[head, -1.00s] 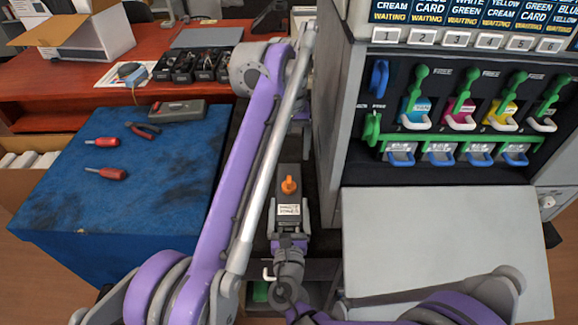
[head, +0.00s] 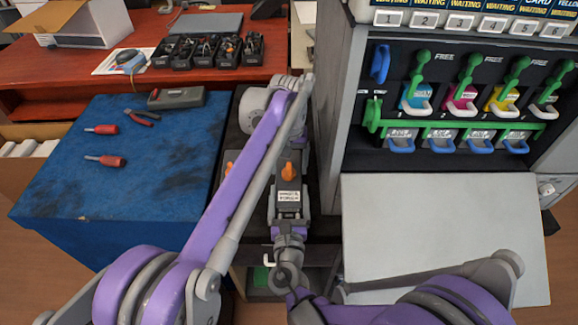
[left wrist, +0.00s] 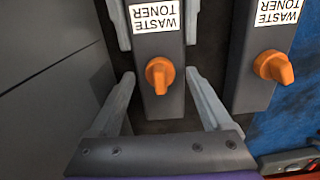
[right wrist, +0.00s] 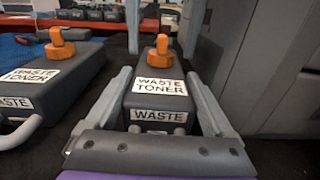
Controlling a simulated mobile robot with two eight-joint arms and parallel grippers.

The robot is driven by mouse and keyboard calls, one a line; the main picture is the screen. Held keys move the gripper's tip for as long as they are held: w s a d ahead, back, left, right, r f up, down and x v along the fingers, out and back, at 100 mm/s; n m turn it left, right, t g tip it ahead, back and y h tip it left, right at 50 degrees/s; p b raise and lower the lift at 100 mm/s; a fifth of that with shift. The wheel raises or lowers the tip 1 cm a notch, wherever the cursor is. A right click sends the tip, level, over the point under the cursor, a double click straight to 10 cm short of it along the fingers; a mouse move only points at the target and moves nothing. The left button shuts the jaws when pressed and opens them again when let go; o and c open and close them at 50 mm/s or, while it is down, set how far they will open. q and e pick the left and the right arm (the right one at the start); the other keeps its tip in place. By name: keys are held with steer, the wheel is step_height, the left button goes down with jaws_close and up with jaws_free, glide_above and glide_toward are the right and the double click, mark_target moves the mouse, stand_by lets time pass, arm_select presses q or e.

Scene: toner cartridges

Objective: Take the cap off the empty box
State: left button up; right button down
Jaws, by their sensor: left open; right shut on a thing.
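A dark grey waste toner box (right wrist: 158,102) with an orange cap (right wrist: 159,47) stands between the fingers of my right gripper (right wrist: 155,80), which is shut on it. In the head view this box (head: 288,212) lies in the middle. My left gripper (left wrist: 160,76) is open, with its fingers on either side of the orange cap (left wrist: 160,75) and apart from it. The cap is on the box. A second waste toner box (right wrist: 50,75) with its own orange cap (right wrist: 59,45) stands beside it. The frames do not show which box is empty.
A grey printer panel wall (left wrist: 45,75) stands close on one side. A blue table (head: 150,190) holds screwdrivers (head: 105,160), pliers (head: 143,116) and a grey case (head: 177,97). A pale open flap (head: 440,230) juts out at right.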

mark_target(289, 166)
arm_select(q)
steer(key=shift+f, duration=0.3)
jaws_close()
stand_by(0.3)
steer(key=shift+r, duration=0.3)
stand_by(0.5)
steer(key=shift+r, duration=0.85)
steer(key=shift+r, duration=2)
